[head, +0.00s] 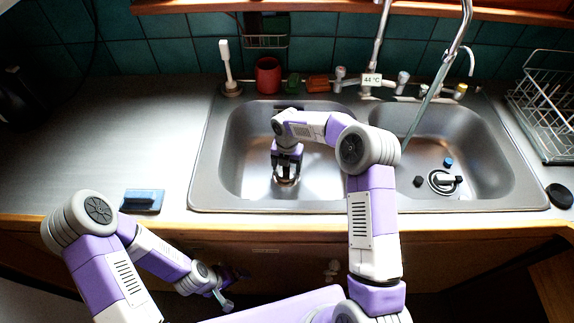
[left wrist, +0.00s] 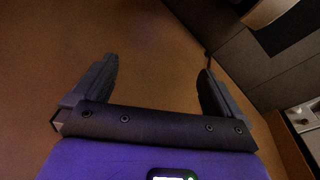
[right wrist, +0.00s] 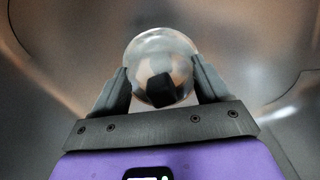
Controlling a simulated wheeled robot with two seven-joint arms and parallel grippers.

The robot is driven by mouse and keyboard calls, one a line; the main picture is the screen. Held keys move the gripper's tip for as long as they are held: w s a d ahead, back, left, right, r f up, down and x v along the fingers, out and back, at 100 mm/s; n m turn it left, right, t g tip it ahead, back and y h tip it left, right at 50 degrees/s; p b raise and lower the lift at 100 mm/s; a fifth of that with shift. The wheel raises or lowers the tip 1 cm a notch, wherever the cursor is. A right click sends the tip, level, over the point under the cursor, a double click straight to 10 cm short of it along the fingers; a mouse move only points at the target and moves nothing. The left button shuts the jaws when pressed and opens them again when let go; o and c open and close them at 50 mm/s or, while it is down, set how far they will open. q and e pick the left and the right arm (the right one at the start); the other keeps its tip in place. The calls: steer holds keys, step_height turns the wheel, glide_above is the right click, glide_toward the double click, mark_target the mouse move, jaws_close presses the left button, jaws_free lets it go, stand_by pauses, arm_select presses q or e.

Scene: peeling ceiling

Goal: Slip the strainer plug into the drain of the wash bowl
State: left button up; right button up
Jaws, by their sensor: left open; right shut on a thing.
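My right gripper (head: 287,173) reaches down into the left sink bowl (head: 247,150). In the right wrist view its fingers (right wrist: 160,74) are shut on the strainer plug (right wrist: 160,48), a round shiny metal piece with a dark knob. The plug's metal rim (head: 287,181) shows just below the fingers in the head view, low over the bowl floor. The left bowl's drain cannot be made out; gripper and plug cover that area. I cannot tell whether the plug touches the floor. My left gripper (left wrist: 157,70) is open and empty, below the counter front.
The right bowl (head: 490,160) holds a drain fitting with a dark bar (head: 444,182), a small blue piece (head: 448,161) and a small black piece (head: 419,181). A blue sponge-like block (head: 142,200) lies on the left counter; a dish rack (head: 550,105) stands right.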

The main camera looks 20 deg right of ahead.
steer(key=shift+f+b, duration=0.3)
steer(key=shift+f, duration=0.3)
steer(key=o, duration=1.1)
steer(key=shift+o, duration=0.2)
steer(key=shift+r, duration=0.1)
step_height(320, 180, up, 8)
steer(key=shift+f+p, duration=0.25)
steer(key=shift+p, duration=0.85)
step_height(320, 180, up, 4)
steer(key=p, duration=0.3)
steer(key=shift+p, duration=0.35)
steer(key=shift+f, duration=0.1)
